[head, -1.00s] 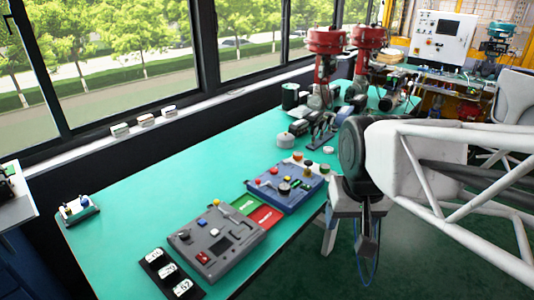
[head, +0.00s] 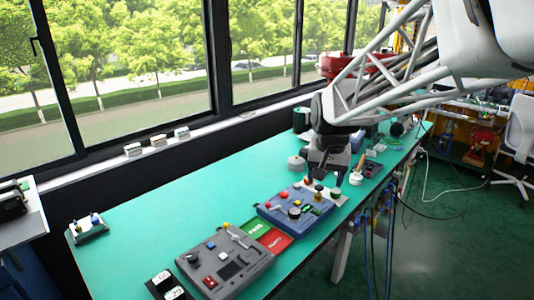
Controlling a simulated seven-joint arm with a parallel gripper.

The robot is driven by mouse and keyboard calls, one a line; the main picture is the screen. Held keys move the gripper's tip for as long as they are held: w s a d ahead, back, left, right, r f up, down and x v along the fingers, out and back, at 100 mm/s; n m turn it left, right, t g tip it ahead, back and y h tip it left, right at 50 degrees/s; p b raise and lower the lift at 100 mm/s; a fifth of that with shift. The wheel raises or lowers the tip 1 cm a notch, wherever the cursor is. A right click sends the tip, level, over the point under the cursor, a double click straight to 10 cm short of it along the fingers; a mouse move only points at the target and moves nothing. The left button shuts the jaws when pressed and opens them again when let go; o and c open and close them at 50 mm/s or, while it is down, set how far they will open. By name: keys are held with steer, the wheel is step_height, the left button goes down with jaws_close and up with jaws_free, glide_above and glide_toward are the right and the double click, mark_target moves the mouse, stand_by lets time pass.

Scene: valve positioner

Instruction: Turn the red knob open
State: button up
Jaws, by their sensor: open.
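My gripper (head: 330,177) points down over the right end of the blue control panel (head: 292,214), with its two fingers apart and nothing seen between them. Another red knob (head: 284,195) stands on the blue panel, left of the row. Which way any knob is turned is too small to tell.
A grey control panel (head: 222,262) and green and red plates (head: 268,236) lie nearer on the green table (head: 150,235). A round grey part (head: 296,163) and a white cylinder (head: 355,178) flank my gripper. The table's left half is mostly clear.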

steer(key=w+a+f+m, duration=0.1)
steer(key=w+f, duration=0.3)
steer(key=w, duration=0.6)
steer(key=w+a+f+m, duration=0.15)
steer(key=w+f, duration=0.25)
steer(key=w, duration=0.5)
steer(key=m+g, duration=0.1)
steer(key=g, duration=0.1)
glide_above(284, 194)
step_height(284, 194, down, 14)
steer(key=shift+s+d+f, duration=0.1)
steer(key=shift+d+f, duration=0.05)
steer(key=shift+w+f, duration=0.25)
steer(key=shift+f, duration=0.05)
steer(key=shift+f, duration=0.1)
steer(key=shift+f, duration=3.8)
steer(key=c, duration=0.9)
